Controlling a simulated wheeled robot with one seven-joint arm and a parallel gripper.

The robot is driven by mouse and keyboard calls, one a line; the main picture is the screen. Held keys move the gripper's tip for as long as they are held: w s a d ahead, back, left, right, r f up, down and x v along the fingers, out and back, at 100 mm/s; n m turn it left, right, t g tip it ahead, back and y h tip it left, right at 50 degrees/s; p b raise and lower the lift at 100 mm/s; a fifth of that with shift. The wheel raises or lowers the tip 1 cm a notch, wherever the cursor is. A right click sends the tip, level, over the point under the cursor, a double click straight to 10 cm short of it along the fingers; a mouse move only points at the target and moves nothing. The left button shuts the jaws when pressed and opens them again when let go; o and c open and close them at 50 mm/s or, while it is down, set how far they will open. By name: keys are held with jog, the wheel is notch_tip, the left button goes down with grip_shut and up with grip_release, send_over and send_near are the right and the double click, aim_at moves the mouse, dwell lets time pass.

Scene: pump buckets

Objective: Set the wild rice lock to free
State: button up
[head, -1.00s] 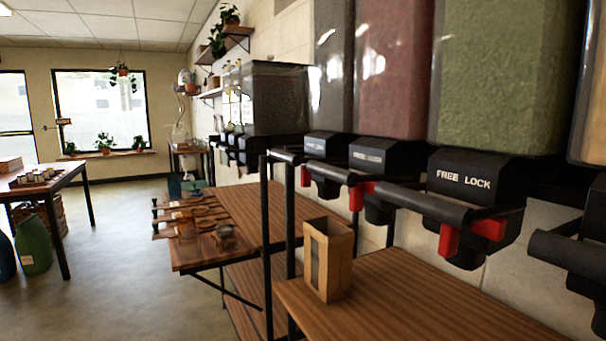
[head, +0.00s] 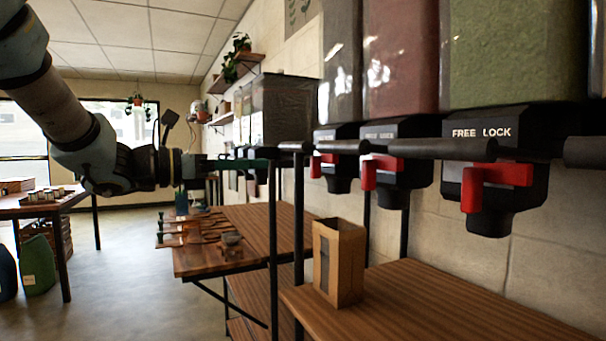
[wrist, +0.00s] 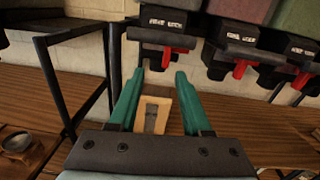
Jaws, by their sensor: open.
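Bulk dispensers with black "FREE LOCK" housings and red levers hang in a row. The nearest to my gripper has dark grey contents (head: 340,70) and a red lever (head: 316,166); no label names it as wild rice. In the wrist view, its housing (wrist: 165,22) and red lever (wrist: 174,51) are ahead, just beyond the fingertips. My gripper (head: 272,163) is open and empty, with teal fingers, left of that dispenser. In the wrist view the fingers (wrist: 160,78) are apart, touching no lever. The exact lever position is hard to read at this size.
A brown paper bag (head: 340,262) stands on the wooden shelf (head: 430,300) below the dispensers. A dark bar (head: 425,148) runs in front of the housings. Reddish (head: 400,55) and green (head: 515,55) dispensers follow to the right. A black post (head: 272,250) stands left of the bag.

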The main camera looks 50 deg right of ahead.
aim_at(311, 162)
jog(key=shift+m+g, duration=0.3)
jog(key=shift+m, duration=0.2)
jog(key=p+x, duration=0.1)
jog(key=x, duration=0.2)
jog(key=p+x, duration=0.1)
jog(key=x, duration=0.3)
jog(key=s+p+x, duration=0.1)
jog(key=x, duration=0.3)
jog(key=shift+a, duration=0.1)
grip_shut()
dwell(0.7)
